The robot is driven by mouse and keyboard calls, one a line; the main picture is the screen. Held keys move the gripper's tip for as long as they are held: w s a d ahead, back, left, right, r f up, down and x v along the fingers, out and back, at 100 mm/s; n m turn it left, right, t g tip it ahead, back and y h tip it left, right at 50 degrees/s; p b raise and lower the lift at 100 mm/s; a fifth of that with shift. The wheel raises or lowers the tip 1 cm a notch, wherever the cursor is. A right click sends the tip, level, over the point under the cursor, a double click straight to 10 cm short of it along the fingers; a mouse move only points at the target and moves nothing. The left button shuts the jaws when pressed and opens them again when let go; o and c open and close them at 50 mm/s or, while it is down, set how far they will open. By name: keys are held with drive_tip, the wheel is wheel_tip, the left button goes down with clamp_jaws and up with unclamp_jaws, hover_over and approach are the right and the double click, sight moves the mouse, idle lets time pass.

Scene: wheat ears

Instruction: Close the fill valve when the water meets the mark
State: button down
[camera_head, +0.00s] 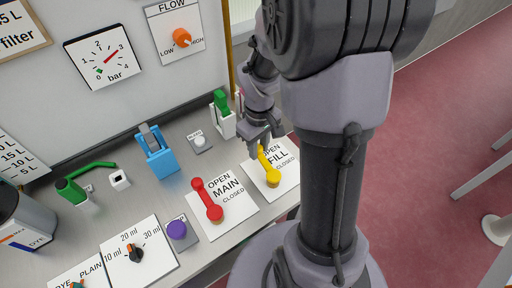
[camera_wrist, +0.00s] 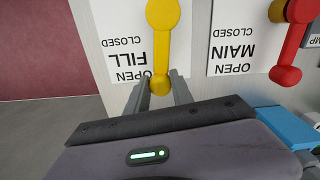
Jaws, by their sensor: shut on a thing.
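The yellow fill valve lever (camera_head: 268,165) sits on a white plate marked OPEN, FILL and CLOSED (camera_head: 290,184). Its free end points toward the OPEN side. The lever (camera_wrist: 162,45) also shows in the wrist view, its free end between the two fingers. My gripper (camera_head: 262,146) is shut on that end; it also shows in the wrist view (camera_wrist: 161,86). No water surface or level mark can be made out in either view.
The red main valve lever (camera_head: 207,200) is left of the fill plate. A purple button (camera_head: 177,230), an orange-tipped dial (camera_head: 136,254) and a blue clamp-like fixture (camera_head: 156,152) stand farther left. A pressure gauge (camera_head: 100,58) and an orange flow knob (camera_head: 182,38) are on the wall panel.

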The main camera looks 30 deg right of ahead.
drive_tip(key=d+m, duration=0.2)
drive_tip(key=shift+s+m, duration=0.2)
drive_tip(key=shift+m, duration=0.1)
drive_tip(key=d+m, duration=0.1)
drive_tip(key=s+d+m, duration=0.1)
drive_tip(key=shift+m, duration=0.3)
drive_tip(key=m, duration=0.1)
drive_tip(key=s+d+m, duration=0.1)
drive_tip(key=shift+d+m, duration=0.25)
drive_tip(key=shift+m, duration=0.15)
drive_tip(key=shift+s+d+m+b, duration=0.35)
drive_tip(key=shift+s+m, duration=0.25)
drive_tip(key=shift+m, duration=0.3)
drive_tip(key=s+m, duration=0.1)
drive_tip(key=s+d+m, duration=0.1)
drive_tip(key=m, duration=0.1)
drive_tip(key=shift+s+d+b, duration=0.15)
drive_tip(key=shift+b, duration=0.15)
drive_tip(key=shift+s+d+m+b, duration=0.1)
drive_tip(key=shift+s+m+b, duration=0.1)
drive_tip(key=shift+s+m, duration=0.6)
drive_tip(key=shift+s+d+m+b, duration=0.15)
drive_tip(key=shift+s+m, duration=0.3)
drive_tip(key=shift+m, duration=0.65)
